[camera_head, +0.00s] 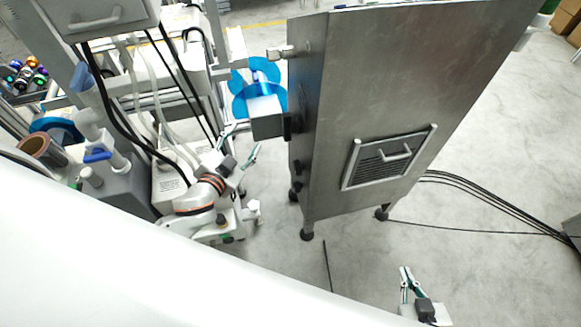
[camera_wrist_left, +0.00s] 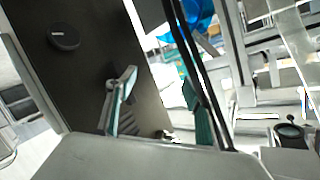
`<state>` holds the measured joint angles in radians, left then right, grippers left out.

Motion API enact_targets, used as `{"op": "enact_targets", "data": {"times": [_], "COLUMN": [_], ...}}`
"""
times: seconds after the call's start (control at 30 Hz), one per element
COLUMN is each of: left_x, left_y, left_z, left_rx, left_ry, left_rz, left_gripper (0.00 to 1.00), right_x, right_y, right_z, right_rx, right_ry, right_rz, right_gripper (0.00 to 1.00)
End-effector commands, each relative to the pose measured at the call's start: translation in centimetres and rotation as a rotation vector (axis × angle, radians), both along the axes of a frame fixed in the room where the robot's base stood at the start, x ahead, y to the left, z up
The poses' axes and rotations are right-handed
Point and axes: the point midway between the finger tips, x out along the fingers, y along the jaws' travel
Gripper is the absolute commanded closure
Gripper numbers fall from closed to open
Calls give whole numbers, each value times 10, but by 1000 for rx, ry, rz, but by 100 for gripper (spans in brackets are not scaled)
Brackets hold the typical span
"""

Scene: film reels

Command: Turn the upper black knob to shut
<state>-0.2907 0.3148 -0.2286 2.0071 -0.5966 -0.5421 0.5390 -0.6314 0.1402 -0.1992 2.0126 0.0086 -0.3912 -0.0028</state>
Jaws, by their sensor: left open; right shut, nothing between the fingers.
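A steel cabinet (camera_head: 375,80) has small black knobs on its narrow left side: an upper black knob (camera_head: 297,166) and a lower black knob (camera_head: 297,187). The left wrist view shows one round black knob (camera_wrist_left: 63,36) on a dark panel (camera_wrist_left: 85,75), up and left of my fingers; I cannot tell which knob it is. My left gripper (camera_head: 241,146) is open and empty, left of the cabinet side and apart from the knobs. Its fingers also show in the left wrist view (camera_wrist_left: 158,82).
A grey box (camera_head: 266,117) and a blue reel (camera_head: 243,92) stick out left of the cabinet above my left gripper. Machines with hoses (camera_head: 110,165) crowd the left. Black cables (camera_head: 490,207) lie on the otherwise open floor at right.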

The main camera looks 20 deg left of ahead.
Motion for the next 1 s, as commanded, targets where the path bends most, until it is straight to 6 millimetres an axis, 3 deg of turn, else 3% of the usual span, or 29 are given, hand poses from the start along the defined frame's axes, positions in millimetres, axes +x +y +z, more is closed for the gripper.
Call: {"op": "enact_targets", "data": {"times": [0.1,0.2,0.4,0.7,0.87,1.0], "left_x": [27,41,45,16,8,12], "left_y": [-21,-43,-73,-69,-65,-74], "left_z": [0,-7,-41,-97,-107,-113], "left_rx": [-63,-134,-276,-439,-474,-480], "left_ry": [-80,-108,-22,282,359,366], "left_rz": [-133,-274,-559,-781,-805,-807], "left_gripper": [48,48,48,48,48,48], "right_x": [-2,-2,-2,2,6,6], "right_y": [-1,-1,-1,0,0,0], "right_z": [0,0,1,4,6,3], "right_rx": [-1,-2,-1,0,-1,-1], "right_ry": [2,4,1,-8,-15,-14], "right_rz": [1,1,1,1,1,2], "right_gripper": [100,100,100,100,100,100]}}
